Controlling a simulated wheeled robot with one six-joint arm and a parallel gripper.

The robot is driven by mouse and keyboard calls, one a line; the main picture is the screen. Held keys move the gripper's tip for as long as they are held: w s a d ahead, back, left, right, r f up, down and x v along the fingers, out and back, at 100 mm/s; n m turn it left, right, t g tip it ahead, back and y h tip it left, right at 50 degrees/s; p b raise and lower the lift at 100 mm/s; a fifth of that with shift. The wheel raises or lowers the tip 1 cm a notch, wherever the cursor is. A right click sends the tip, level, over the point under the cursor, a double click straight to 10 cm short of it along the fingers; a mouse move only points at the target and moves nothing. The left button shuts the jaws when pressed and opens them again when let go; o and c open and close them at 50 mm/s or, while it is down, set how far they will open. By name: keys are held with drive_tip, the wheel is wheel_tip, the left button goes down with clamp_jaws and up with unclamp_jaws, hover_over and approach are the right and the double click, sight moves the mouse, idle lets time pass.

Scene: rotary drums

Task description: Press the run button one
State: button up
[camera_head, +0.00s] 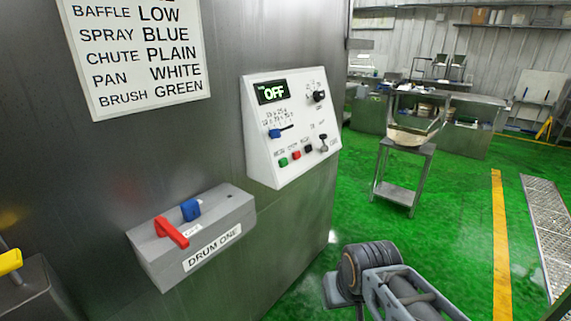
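A white control panel (287,185) is fixed to the metal wall, with a lit display (272,92) reading OFF. A green button (283,162), a red button (296,155) and a black button (308,148) sit in a row low on it. Their small labels are too blurred to read, so I cannot tell by label which is run. A grey box (160,270) labelled DRUM ONE is at the lower left of the panel. Part of my arm shows at the bottom, right of the panel and apart from it. My gripper's fingers are not in view.
The panel also has a blue slider (275,133), a black knob (319,96) and a switch (323,145). The grey box carries a red lever (171,232) and a blue block (190,209). A metal stand (399,190) is at right. Green floor (455,225) is clear.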

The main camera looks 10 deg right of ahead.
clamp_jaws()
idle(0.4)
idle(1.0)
